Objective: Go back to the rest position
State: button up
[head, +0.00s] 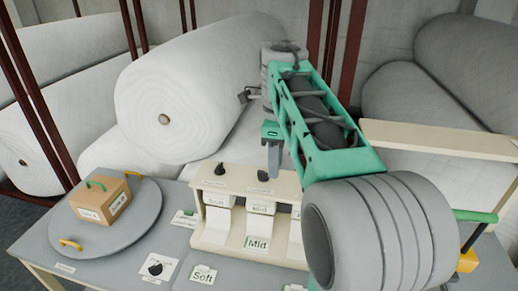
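My gripper (273,160) points down above the cream stand (236,180), in front of the large wadding roll. I see its narrow grey finger end from one side, so whether it is open or shut does not show. Nothing can be seen hanging from it. My green and grey arm reaches from the lower right up to the middle and hides the right part of the stand. The stand carries dark knobs (220,169) on top and white labelled blocks (260,207) in front. A card marked "Mid" (257,243) leans at its front.
A cardboard box (100,202) with a green handle sits on a round grey disc (135,228) at left. A "Soft" card (203,275) and a dial plate (156,268) lie on the grey table (110,272). Large white rolls (195,80) and dark red posts stand behind.

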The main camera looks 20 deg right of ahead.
notch_tip(320, 180, down, 11)
jog(key=w+n+t, duration=0.2)
jog(key=w+n, duration=0.1)
jog(key=n, duration=1.6)
jog(key=s+a+f+n+t+b, duration=0.1)
jog(key=s+a+f+n+b, duration=0.1)
jog(key=s+a, duration=0.3)
jog(key=s+a+f+n+t+b, duration=0.1)
jog(key=s+a+f+n, duration=0.3)
jog(key=s, duration=0.4)
jog(key=shift+s+a+f+t+b, duration=0.3)
jog(key=shift+s+a+b, duration=0.1)
jog(key=shift+b, duration=0.35)
